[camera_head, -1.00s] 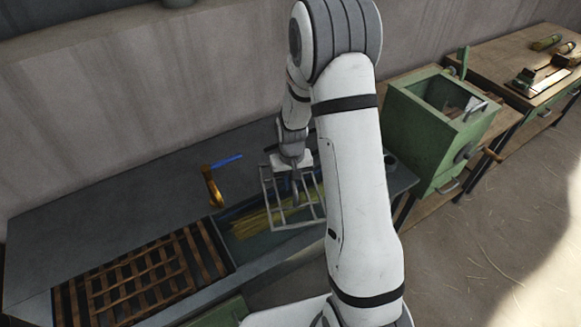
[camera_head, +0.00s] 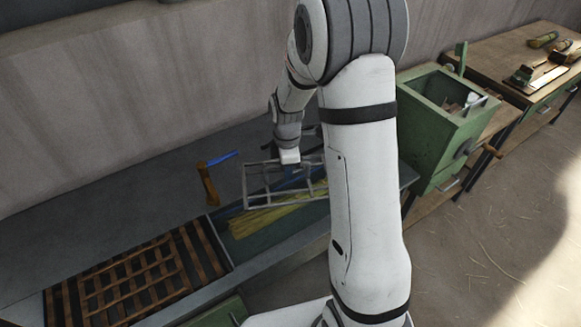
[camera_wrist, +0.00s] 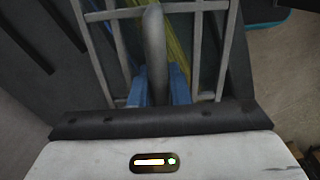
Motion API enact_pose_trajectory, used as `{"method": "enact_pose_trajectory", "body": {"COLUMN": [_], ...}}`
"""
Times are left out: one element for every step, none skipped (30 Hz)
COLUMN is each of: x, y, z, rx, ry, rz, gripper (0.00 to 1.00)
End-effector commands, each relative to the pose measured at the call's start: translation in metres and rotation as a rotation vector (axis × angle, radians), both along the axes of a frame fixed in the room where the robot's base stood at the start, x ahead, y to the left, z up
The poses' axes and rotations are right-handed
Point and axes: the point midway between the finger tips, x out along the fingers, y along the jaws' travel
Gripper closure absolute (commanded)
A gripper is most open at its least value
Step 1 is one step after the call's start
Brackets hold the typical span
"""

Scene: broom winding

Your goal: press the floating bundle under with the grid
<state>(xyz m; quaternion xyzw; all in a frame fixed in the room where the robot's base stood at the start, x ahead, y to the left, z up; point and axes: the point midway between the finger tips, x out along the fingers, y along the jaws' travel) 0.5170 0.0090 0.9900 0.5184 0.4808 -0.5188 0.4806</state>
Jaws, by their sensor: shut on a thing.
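The grid (camera_head: 262,201) is a grey metal frame with an upright handle, held above the sink basin (camera_head: 240,241). My gripper (camera_wrist: 158,88) is shut on the grid's handle, with blue fingers on both sides of it in the wrist view. The bundle (camera_head: 262,221) is long yellow-green straw lying in the basin. The grid is over part of it, and my arm hides its right end. Whether the grid touches the bundle I cannot tell. In the wrist view the bundle (camera_wrist: 177,40) shows as yellow strands behind the grid bars (camera_wrist: 196,55).
A wooden slatted rack (camera_head: 130,280) lies left of the basin. A green box machine (camera_head: 432,130) stands to the right. The grey counter (camera_head: 110,220) behind the rack is clear.

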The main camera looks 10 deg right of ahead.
Motion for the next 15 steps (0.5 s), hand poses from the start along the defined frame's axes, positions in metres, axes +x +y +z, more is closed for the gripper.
{"method": "enact_pose_trajectory", "body": {"x": [0.0005,0.0004,0.0002,-0.0001,-0.0003,-0.0007,-0.0008,-0.001,-0.0011,-0.0011,-0.0012,-0.0013,-0.0013,-0.0014,-0.0014], "y": [0.0001,0.0002,0.0002,0.0002,0.0002,0.0003,0.0003,0.0003,0.0004,0.0004,0.0004,0.0004,0.0005,0.0005,0.0005], "z": [0.0023,0.0038,0.0057,0.0069,0.0079,0.009,0.0097,0.0104,0.0109,0.0111,0.011,0.0105,0.0099,0.0089,0.0072], "rx": [0.0,0.0,0.0,0.0,0.0,0.0,0.0,0.0,0.0,0.0,0.0,0.0,0.0,0.0,0.0], "ry": [-0.003,-0.004,-0.004,-0.004,-0.004,-0.003,-0.003,-0.002,-0.002,-0.002,-0.002,-0.002,-0.002,-0.002,-0.001], "rz": [0.075,0.121,0.176,0.215,0.249,0.287,0.312,0.333,0.354,0.368,0.376,0.385,0.39,0.392,0.392], "gripper": [1.0,1.0,1.0,1.0,1.0,1.0,1.0,1.0,1.0,1.0,1.0,1.0,1.0,1.0,1.0]}}
